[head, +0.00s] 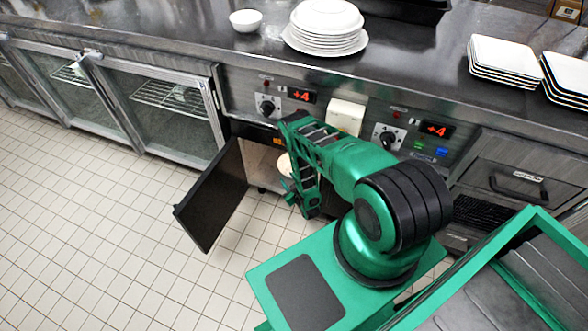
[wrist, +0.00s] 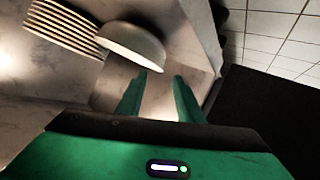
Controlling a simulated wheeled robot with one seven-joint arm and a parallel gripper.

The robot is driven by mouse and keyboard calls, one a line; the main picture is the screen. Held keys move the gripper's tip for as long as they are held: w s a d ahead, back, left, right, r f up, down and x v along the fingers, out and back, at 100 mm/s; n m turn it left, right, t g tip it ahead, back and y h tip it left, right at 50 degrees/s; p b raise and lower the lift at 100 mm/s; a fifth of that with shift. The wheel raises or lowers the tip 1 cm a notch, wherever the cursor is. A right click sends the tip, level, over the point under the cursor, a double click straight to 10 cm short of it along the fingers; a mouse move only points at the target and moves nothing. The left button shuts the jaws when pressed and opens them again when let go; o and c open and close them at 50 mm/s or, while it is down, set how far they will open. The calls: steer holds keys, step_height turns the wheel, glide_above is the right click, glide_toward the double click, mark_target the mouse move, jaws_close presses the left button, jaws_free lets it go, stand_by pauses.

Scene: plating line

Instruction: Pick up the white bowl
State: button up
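A white bowl (wrist: 135,45) shows in the wrist view, just beyond my fingertips and a little to the left. My gripper (wrist: 160,76) is open, its two green fingers apart with nothing between them. I cannot tell whether a fingertip touches the bowl's rim. In the head view, a white piece (head: 284,164), probably the same bowl, shows inside the open cabinet, mostly hidden by my arm. My gripper's fingers are not clear there. Another white bowl (head: 245,20) stands upright on the counter at the upper left.
A stack of plates (wrist: 62,27) is left of the bowl in the wrist view. The dark cabinet door (head: 212,194) stands open left of my arm. The counter (head: 420,50) holds round plates (head: 325,40) and square plates (head: 503,60). The tiled floor at left is clear.

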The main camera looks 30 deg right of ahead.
glide_toward(279, 167)
steer(key=shift+w+d+f, duration=0.3)
steer(key=shift+w+f, duration=0.3)
steer(key=shift+w, duration=0.2)
steer(key=shift+x, duration=3)
steer(key=shift+a, duration=0.1)
steer(key=shift+w, duration=0.1)
jaws_close()
